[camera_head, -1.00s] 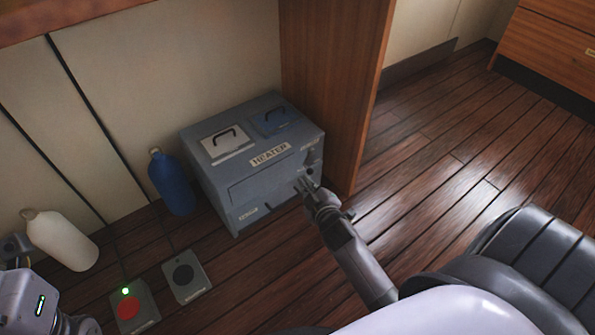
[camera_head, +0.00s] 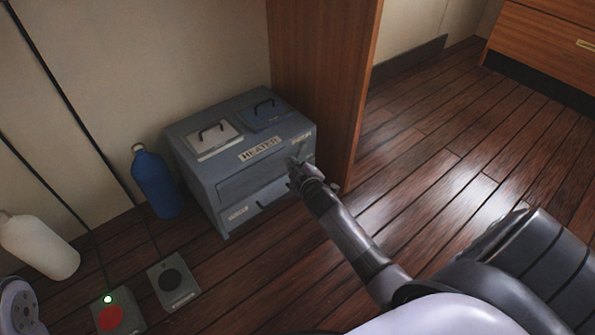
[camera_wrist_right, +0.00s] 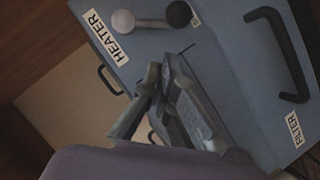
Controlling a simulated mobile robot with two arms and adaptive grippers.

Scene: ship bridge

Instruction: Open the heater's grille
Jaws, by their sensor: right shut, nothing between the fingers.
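The heater (camera_head: 205,190) is a grey-blue box on the floor against the wall, with a HEATER label on its front. Its front has a wide panel (camera_head: 250,178) and, below, a section with a dark handle (camera_head: 260,205). I cannot tell which part is the grille. My right gripper (camera_head: 294,166) is shut and empty at the front's upper right, hiding part of it. The right wrist view shows the gripper (camera_wrist_right: 160,72) before the front, near a pale knob (camera_wrist_right: 122,22), a dark knob (camera_wrist_right: 179,13) and a black handle (camera_wrist_right: 278,52) beside a FILTER label. Contact is unclear.
A white lid (camera_head: 212,139) and a blue lid (camera_head: 265,113) top the heater. A wooden panel (camera_head: 325,80) stands close at its right. A blue bottle (camera_head: 157,183), white bottle (camera_head: 40,247), red-button box (camera_head: 112,318) and black-button box (camera_head: 173,281) lie left.

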